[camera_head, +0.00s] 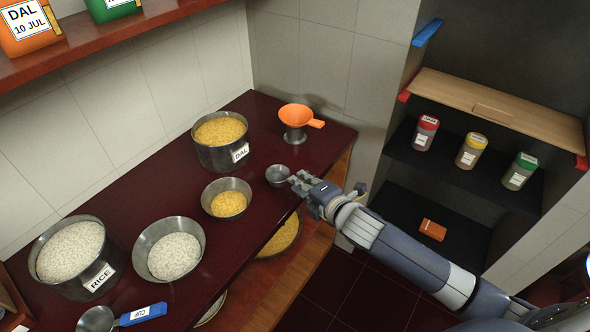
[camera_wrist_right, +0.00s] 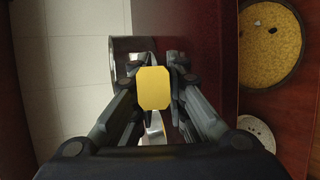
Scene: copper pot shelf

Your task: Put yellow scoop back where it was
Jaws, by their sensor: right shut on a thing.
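The yellow scoop's handle (camera_wrist_right: 154,88) shows end-on as a yellow block in the right wrist view, between my fingers. In the head view its metal cup (camera_head: 278,175) shows just beyond my fingertips, over the dark red counter; I cannot tell if it touches the counter. My right gripper (camera_head: 305,187) is shut on the scoop at the counter's right edge, to the right of the small bowl of dal (camera_head: 229,204). It also shows in the wrist view (camera_wrist_right: 156,75). The handle is hidden by my fingers in the head view. My left gripper is not in view.
A pot labelled DAL (camera_head: 219,158) and an orange funnel (camera_head: 296,116) stand behind. The rice pot (camera_head: 97,281), rice bowl (camera_head: 145,262) and blue-handled CUP scoop (camera_head: 140,316) are at the left. A dal bowl (camera_head: 267,251) sits below the counter. Jars (camera_head: 470,151) stand on the right shelf.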

